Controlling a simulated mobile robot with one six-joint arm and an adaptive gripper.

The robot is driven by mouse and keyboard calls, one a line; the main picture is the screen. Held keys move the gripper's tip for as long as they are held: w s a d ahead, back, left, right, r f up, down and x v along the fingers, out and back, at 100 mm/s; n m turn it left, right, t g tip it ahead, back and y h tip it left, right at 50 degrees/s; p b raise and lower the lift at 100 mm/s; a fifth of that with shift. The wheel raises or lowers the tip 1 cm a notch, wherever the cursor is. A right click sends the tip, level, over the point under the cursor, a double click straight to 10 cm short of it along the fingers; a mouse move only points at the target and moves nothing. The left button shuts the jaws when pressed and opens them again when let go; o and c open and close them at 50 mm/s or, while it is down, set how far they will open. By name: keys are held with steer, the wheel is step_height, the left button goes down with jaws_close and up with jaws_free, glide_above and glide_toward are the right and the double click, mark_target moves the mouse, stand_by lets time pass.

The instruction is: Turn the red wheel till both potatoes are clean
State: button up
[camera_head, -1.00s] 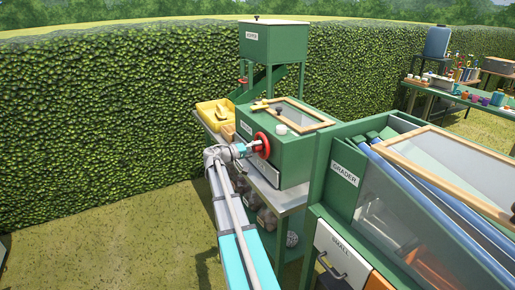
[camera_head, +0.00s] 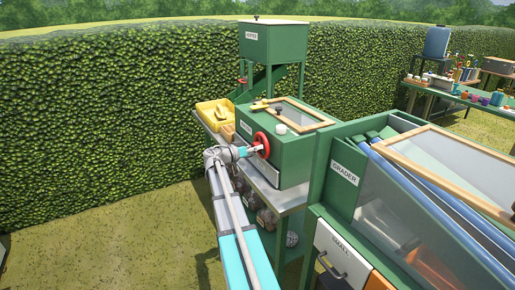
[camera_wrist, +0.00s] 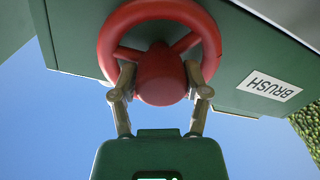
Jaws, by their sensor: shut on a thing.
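The red wheel (camera_head: 261,145) is on the side of the green brush box (camera_head: 285,155), which carries a BRUSH label in the wrist view (camera_wrist: 270,86). The wheel (camera_wrist: 160,22) fills the top middle of the wrist view, with its hub and spokes showing. My gripper (camera_wrist: 160,82) has one finger on each side of the red hub and is shut on the wheel there. In the head view my gripper (camera_head: 250,151) reaches the wheel from the left. The potatoes cannot be made out; the box's framed lid window (camera_head: 300,112) shows no clear contents.
A green hopper (camera_head: 273,45) stands behind the box. A yellow tray (camera_head: 213,111) sits to the left. The grader (camera_head: 345,172) stands close on the right, with a drawer marked SMALL (camera_head: 340,255). Grass lies open on the left before the hedge.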

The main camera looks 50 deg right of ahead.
steer(key=shift+s+d+f+m, duration=0.1)
steer(key=shift+s+d+m, duration=0.05)
steer(key=shift+s+m, duration=0.2)
steer(key=o, duration=1.1)
steer(key=shift+d, duration=0.1)
steer(key=shift+o, duration=0.2)
steer(key=shift+w, duration=0.2)
steer(key=v, duration=1.2)
